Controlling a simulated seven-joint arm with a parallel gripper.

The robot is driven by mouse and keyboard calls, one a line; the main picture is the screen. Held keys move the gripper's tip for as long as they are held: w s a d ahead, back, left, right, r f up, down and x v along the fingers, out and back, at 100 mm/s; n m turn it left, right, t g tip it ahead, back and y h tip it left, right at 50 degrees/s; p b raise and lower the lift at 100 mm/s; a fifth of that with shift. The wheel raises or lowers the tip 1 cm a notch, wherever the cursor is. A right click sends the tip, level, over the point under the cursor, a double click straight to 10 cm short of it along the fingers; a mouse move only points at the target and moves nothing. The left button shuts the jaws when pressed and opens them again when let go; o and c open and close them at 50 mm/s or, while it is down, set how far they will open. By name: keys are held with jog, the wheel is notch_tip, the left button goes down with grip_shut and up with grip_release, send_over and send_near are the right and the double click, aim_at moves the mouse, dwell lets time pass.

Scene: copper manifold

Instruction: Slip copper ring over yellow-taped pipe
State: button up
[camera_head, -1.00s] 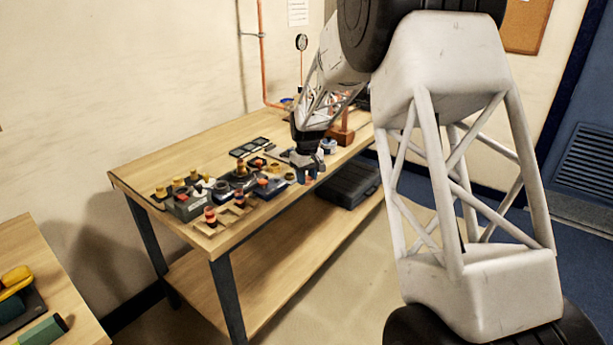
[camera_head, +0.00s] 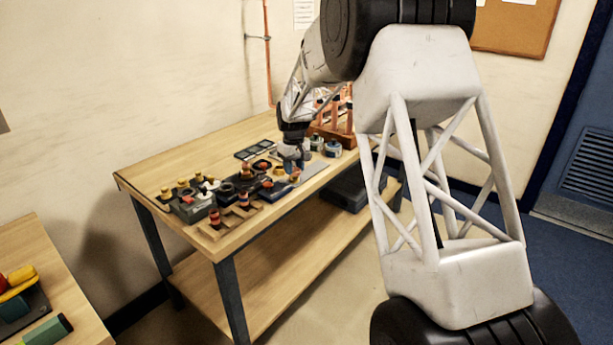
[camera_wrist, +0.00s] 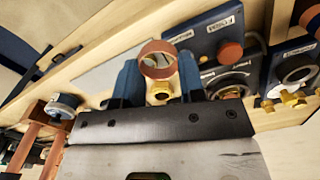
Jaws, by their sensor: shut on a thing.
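My gripper (camera_wrist: 158,80) is shut on the copper ring (camera_wrist: 158,48), which sits between the two blue fingertips in the wrist view. The ring's round opening faces the camera, and a brass fitting shows just below it. In the head view my gripper (camera_head: 292,155) is above the right part of the workbench; the ring is too small to make out there. Copper pipes (camera_head: 338,110) stand in a wooden rack at the back right of the bench. Copper pipes (camera_wrist: 50,150) also show at the lower left of the wrist view. I cannot make out yellow tape on any pipe.
Dark blue labelled blocks (camera_wrist: 215,30) with fittings lie close beside the gripper. Small tins (camera_head: 332,148) stand by the rack. A wooden holder with red-and-black pieces (camera_head: 215,218) is at the bench's front edge. The bench's back left (camera_head: 180,155) is clear.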

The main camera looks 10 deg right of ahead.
jog(key=w+a+r, duration=0.2)
jog(key=a, duration=0.3)
jog(key=w+a+r, duration=0.3)
jog(key=a, duration=0.3)
jog(key=w+a+r, duration=0.2)
jog(key=w+a, duration=0.1)
jog(key=a, duration=0.3)
jog(key=shift+w+a+r, duration=0.1)
jog(key=shift+w+r, duration=0.1)
jog(key=shift+r, duration=0.05)
jog(key=shift+f, duration=0.1)
jog(key=shift+f, duration=3.05)
jog(key=shift+f, duration=0.8)
jog(key=o, duration=1.4)
jog(key=shift+r, duration=0.1)
